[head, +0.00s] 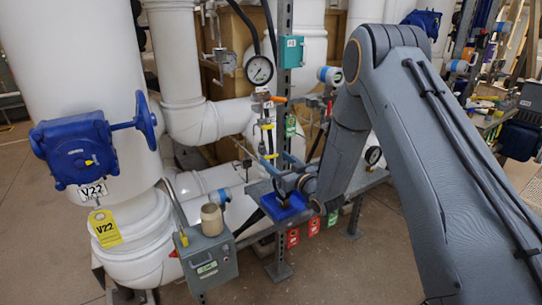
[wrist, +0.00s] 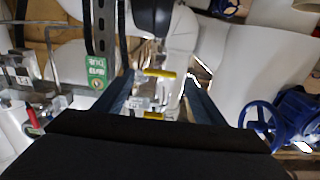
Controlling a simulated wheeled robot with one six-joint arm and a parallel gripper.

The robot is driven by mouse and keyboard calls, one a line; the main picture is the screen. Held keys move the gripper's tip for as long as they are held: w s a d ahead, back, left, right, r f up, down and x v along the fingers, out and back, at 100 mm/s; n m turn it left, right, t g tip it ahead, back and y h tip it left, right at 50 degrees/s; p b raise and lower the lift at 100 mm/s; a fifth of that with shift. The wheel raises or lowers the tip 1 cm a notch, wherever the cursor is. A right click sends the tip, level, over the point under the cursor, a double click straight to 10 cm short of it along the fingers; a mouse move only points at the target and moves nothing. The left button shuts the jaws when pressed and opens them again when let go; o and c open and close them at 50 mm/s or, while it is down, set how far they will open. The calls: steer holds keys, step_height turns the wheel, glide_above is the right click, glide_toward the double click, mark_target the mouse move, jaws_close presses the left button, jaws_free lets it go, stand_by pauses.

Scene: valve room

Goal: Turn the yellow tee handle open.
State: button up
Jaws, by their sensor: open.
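A yellow tee handle (wrist: 160,74) lies crosswise between my fingertips in the wrist view, on a small clear and metal fitting. A second yellow bar (wrist: 152,116) shows nearer the palm. My gripper (wrist: 160,88) is open, with one finger on each side of the fitting. I cannot tell whether either finger touches it. In the head view my gripper (head: 273,166) reaches the lower part of a thin upright pipe assembly. A small yellow part (head: 265,127) shows on that assembly above the gripper. The gripper partly hides the lower fittings.
A grey steel post (head: 284,75) stands close behind the pipe assembly. A pressure gauge (head: 259,70) and an orange lever (head: 278,99) are above. A blue tray (head: 284,206) is below. A grey box (head: 208,262) and a blue valve (head: 75,150) stand left.

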mark_target(272, 157)
steer(key=shift+p+x, duration=0.45)
steer(key=shift+x, duration=1.75)
steer(key=shift+c, duration=0.3)
steer(key=c, duration=1)
